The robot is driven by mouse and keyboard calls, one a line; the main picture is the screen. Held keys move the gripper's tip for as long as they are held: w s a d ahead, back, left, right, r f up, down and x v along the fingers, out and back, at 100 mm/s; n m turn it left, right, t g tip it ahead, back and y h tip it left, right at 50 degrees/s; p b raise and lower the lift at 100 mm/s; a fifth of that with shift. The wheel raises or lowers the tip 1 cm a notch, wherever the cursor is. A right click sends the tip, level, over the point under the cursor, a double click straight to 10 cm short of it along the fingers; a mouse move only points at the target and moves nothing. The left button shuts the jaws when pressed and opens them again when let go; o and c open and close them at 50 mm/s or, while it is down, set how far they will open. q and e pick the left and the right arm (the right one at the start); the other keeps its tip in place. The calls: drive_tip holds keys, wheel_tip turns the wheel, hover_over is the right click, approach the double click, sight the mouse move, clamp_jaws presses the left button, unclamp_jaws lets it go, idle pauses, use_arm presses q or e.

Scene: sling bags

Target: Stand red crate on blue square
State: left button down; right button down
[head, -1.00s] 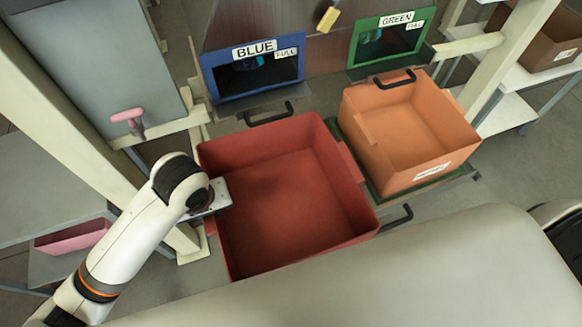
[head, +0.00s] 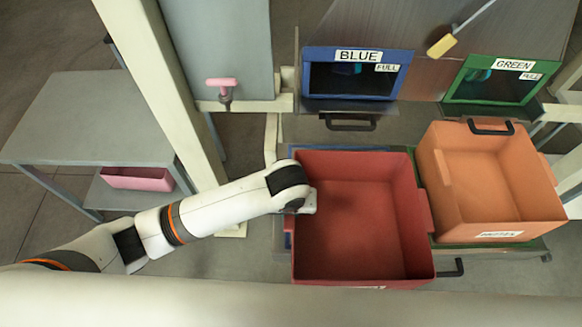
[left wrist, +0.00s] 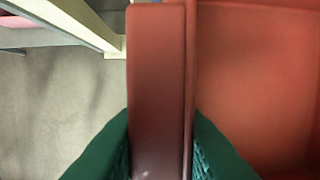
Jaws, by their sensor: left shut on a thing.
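The red crate (head: 360,225) is empty and appears upright on or just above the platform in front of the blue-framed bin. My left gripper (head: 308,201) is at the crate's left side. In the left wrist view its green-padded fingers (left wrist: 160,145) are shut on the red crate's side ledge (left wrist: 157,70), with the crate's inside to the right. A blue edge, seemingly of the blue square (head: 289,232), shows beside and behind the crate. The crate hides the rest, so I cannot tell whether its base touches. My right gripper is in neither view.
An orange crate (head: 490,180) stands close on the right, over a green area. Bins labelled BLUE (head: 350,80) and GREEN (head: 495,85) stand behind. A pale post (head: 170,90) and a grey table (head: 90,115) with a pink tray (head: 138,178) are on the left.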

use_arm(q)
drive_tip(key=w+f, duration=0.1)
drive_tip(key=w, duration=1.2)
drive_tip(key=shift+a+f, duration=0.2)
drive_tip(key=shift+f, duration=0.2)
drive_tip(key=c, duration=1.3)
unclamp_jaws()
drive_tip(key=shift+f, duration=0.1)
drive_tip(key=shift+o, duration=0.2)
wheel_tip(320, 180, up, 12)
drive_tip(key=s, duration=0.1)
drive_tip(key=shift+s+p, duration=0.3)
drive_tip(key=shift+s, duration=0.1)
